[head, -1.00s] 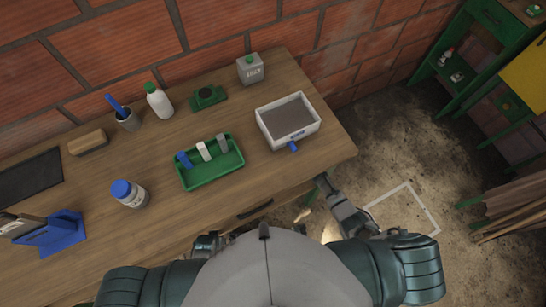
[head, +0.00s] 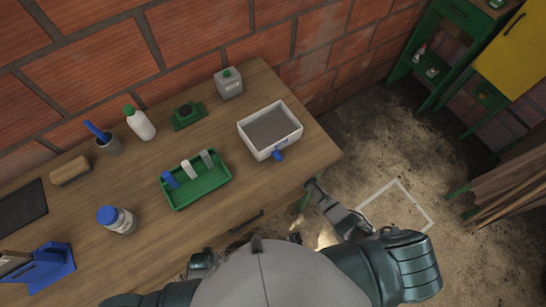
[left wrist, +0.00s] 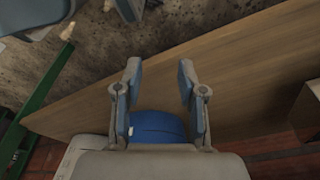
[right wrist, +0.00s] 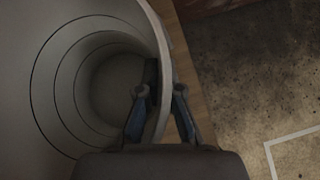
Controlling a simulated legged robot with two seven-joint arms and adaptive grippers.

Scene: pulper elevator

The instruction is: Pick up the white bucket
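A pale, round vessel with stepped rings inside, seemingly the white bucket (right wrist: 45,100), fills the left of the right wrist view. My right gripper (right wrist: 160,95) is open at its rim, with one finger on the inner side and one on the outer side; I cannot tell whether they touch it. In the head view the round bucket cannot be made out. My left gripper (left wrist: 157,75) is open with nothing clamped between its fingertips. A blue rounded surface (left wrist: 158,127) shows behind its fingers.
The wooden table (head: 130,180) carries a white rectangular container (head: 268,145) with a blue spout, a green tray (head: 205,188), bottles and a blue stand (head: 50,270). A brick wall stands behind. Open floor with a white outlined square (head: 400,200) lies right; green shelving (head: 450,50) stands beyond.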

